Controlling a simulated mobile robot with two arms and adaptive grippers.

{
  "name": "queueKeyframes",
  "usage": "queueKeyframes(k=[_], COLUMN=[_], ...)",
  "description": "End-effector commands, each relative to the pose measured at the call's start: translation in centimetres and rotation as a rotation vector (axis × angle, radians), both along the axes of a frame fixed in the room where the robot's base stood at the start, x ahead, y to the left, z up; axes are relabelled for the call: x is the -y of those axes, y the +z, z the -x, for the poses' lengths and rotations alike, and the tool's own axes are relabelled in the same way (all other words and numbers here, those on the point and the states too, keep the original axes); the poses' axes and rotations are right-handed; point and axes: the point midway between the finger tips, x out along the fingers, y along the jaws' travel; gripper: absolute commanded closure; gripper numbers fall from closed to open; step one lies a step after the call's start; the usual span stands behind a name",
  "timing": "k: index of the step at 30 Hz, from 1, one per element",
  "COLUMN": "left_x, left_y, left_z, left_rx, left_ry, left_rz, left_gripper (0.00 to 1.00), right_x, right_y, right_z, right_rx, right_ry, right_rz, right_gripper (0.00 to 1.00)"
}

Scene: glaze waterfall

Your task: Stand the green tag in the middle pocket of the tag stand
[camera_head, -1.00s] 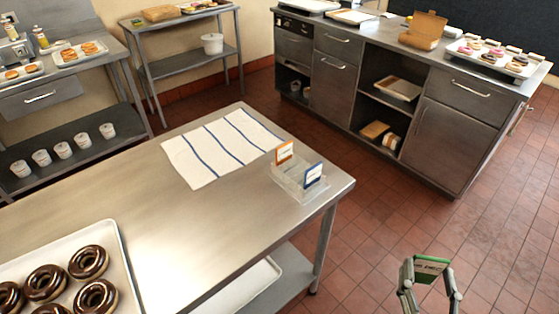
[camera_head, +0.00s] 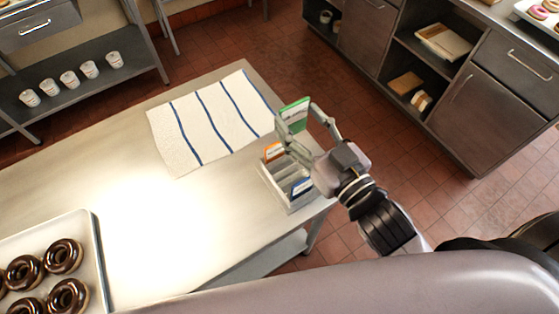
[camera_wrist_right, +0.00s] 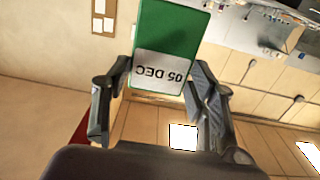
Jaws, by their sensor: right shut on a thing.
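The green tag (camera_head: 294,115) has a green part and a pale label. My right gripper (camera_head: 294,127) is shut on it and holds it up near the far side of the tag stand. In the right wrist view the tag (camera_wrist_right: 172,30) stands between the two fingers, its label reading "05 DEC" upside down. The tag stand (camera_head: 290,207) is a clear holder at the table's right end. An orange tag (camera_head: 273,151) stands at its far end and a blue tag (camera_head: 301,187) at its near end. The middle pocket between them shows no tag. My left gripper is not in view.
A white cloth with blue stripes (camera_head: 213,120) lies on the table (camera_head: 160,225) left of the stand. A tray (camera_head: 98,262) of chocolate doughnuts is at the lower left. A steel cabinet (camera_head: 490,125) stands beyond the floor gap.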

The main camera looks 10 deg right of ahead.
Motion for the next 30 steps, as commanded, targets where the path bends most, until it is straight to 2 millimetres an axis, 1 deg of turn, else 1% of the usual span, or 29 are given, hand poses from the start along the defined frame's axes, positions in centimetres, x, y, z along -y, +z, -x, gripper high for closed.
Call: queueKeyframes(k=[2, 5, 9, 13, 14, 16, 17, 18, 21, 24, 30], left_x=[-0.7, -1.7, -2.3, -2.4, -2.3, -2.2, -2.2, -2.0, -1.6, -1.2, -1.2], left_y=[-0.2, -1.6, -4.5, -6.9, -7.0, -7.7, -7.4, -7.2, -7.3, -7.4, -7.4], left_z=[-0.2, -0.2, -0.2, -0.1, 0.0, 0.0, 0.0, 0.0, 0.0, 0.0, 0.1], left_rx=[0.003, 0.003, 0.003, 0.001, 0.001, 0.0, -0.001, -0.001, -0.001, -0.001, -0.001], left_ry=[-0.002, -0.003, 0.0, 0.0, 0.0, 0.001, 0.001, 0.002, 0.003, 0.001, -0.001], left_rz=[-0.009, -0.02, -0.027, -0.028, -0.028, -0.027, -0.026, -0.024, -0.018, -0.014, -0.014], left_gripper=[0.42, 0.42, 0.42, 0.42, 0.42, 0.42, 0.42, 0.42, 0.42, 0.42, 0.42], right_x=[-0.1, -0.2, -0.2, -0.2, -0.2, -0.1, -0.1, -0.1, -0.1, -0.1, -0.2], right_y=[-0.2, -1.6, -4.5, -6.9, -7.6, -9.5, -10.0, -10.9, -13.2, -14.9, -16.5], right_z=[0.0, 0.0, 0.0, 0.1, 0.1, 0.1, 0.0, 0.0, 0.1, 0.1, 0.1], right_rx=[-0.002, -0.003, -0.002, -0.002, -0.007, -0.007, -0.009, -0.01, -0.008, -0.005, -0.004], right_ry=[0.007, 0.009, 0.008, 0.008, 0.007, 0.006, 0.005, 0.004, 0.004, 0.005, 0.006], right_rz=[0.002, 0.002, 0.004, 0.003, 0.002, 0.004, 0.003, 0.004, 0.002, 0.003, 0.001], right_gripper=[0.73, 0.73, 0.73, 0.73, 0.73, 0.73, 0.73, 0.73, 0.73, 0.73, 0.73])
